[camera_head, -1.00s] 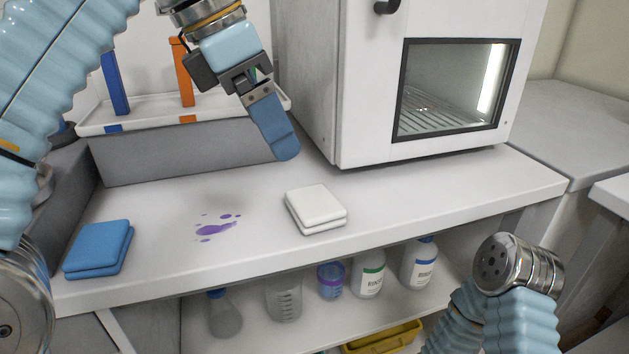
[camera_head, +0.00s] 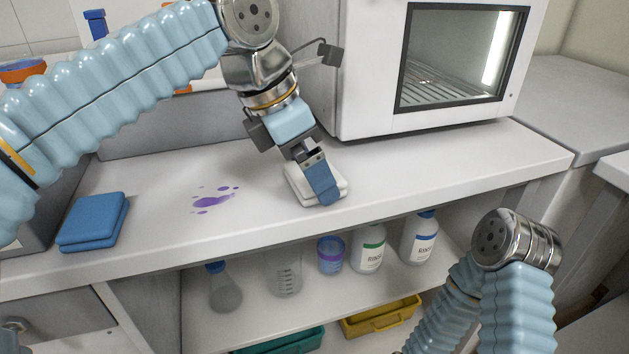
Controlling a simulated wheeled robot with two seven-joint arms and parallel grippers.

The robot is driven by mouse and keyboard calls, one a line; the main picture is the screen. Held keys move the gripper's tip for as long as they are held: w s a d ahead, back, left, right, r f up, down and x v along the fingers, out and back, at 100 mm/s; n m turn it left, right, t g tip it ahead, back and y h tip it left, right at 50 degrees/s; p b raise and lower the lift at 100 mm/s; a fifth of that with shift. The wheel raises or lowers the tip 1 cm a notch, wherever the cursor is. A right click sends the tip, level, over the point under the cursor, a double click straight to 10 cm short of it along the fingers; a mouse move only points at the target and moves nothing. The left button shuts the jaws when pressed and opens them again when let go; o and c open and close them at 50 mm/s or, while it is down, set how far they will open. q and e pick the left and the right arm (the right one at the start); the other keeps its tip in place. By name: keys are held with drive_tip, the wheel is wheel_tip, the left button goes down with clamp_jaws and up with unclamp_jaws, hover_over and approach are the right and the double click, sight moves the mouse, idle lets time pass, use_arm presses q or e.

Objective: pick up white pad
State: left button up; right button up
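The white pad (camera_head: 298,184) is a folded stack on the white bench, right of the purple spill (camera_head: 213,201). My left gripper (camera_head: 322,188) points down at the pad, and a blue finger covers part of it. I cannot tell whether the fingers touch or grip the pad, since the second finger is hidden. My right arm shows at the lower right, but its gripper is not in view.
A blue folded pad (camera_head: 92,222) lies at the bench's left. A white oven with a glass door (camera_head: 455,62) stands behind on the right. Bottles (camera_head: 368,250) and a beaker (camera_head: 286,277) stand on the shelf below, with a yellow bin (camera_head: 381,317) lower down.

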use_arm(q)
drive_tip(key=shift+d+f, duration=0.1)
drive_tip(key=shift+f, duration=0.2)
drive_tip(key=c, duration=0.7)
drive_tip(key=shift+c, duration=0.2)
wheel_tip(320, 180, up, 3)
drive_tip(key=shift+r+p, duration=0.1)
drive_tip(key=shift+p, duration=0.45)
drive_tip(key=s+r, duration=0.1)
drive_tip(key=r, duration=0.1)
drive_tip(key=s+r, duration=0.2)
drive_tip(key=s+a+r, duration=0.1)
drive_tip(key=shift+s+r, duration=0.35)
drive_tip(key=shift+r, duration=0.05)
drive_tip(key=s+a+r, duration=0.1)
drive_tip(key=s+r, duration=0.3)
drive_tip(key=s, duration=0.5)
drive_tip(key=shift+a, duration=0.4)
